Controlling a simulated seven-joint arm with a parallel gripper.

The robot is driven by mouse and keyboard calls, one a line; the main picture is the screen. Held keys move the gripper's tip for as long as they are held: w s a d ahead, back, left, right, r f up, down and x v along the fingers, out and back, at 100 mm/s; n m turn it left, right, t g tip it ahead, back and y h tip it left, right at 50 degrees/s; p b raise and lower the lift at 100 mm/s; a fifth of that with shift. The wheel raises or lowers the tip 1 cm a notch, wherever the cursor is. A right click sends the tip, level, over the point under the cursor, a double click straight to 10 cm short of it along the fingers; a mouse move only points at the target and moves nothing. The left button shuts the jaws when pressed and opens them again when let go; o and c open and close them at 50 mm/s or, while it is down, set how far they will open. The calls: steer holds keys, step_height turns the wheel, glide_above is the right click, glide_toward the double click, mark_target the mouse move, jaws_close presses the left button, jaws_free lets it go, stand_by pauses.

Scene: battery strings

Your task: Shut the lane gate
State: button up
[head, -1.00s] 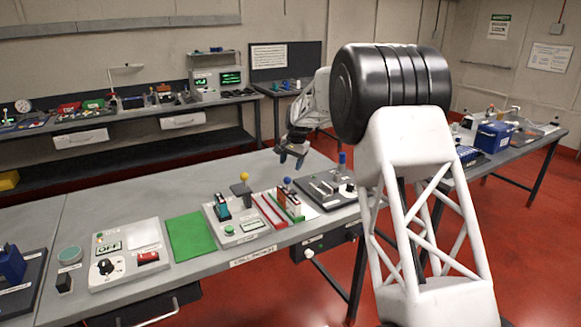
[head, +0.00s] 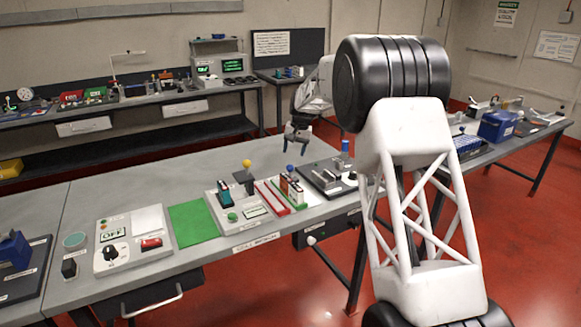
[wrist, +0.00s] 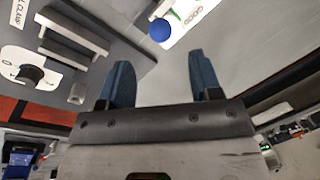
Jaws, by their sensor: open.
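The lane unit (head: 276,197) stands on the near table, with red-and-white strips and a blue ball knob (head: 290,167) at its back. I cannot clearly make out which part is the gate or how it stands. My gripper (head: 298,143) is above the table, behind the lane unit and apart from it. In the wrist view my gripper (wrist: 160,85) shows two blue fingers spread apart, with nothing between them. The blue knob also shows in the wrist view (wrist: 160,30), beyond the fingertips.
Left of the lanes is a panel (head: 236,208) with a yellow ball knob (head: 247,163) and a green button. A green mat (head: 192,223) and a switch panel (head: 130,242) are farther left. A dark board with a blue-topped post (head: 345,150) is to the right. The table's back is clear.

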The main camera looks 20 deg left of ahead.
mark_target(291, 165)
steer(key=shift+f, duration=0.15)
steer(key=shift+s+a+f, duration=0.1)
steer(key=shift+a+f, duration=0.15)
steer(key=shift+f, duration=1)
steer(key=shift+a+f, duration=0.2)
steer(key=shift+f, duration=1)
steer(key=shift+s+a+f, duration=0.1)
steer(key=shift+a+f, duration=0.15)
steer(key=shift+f, duration=1)
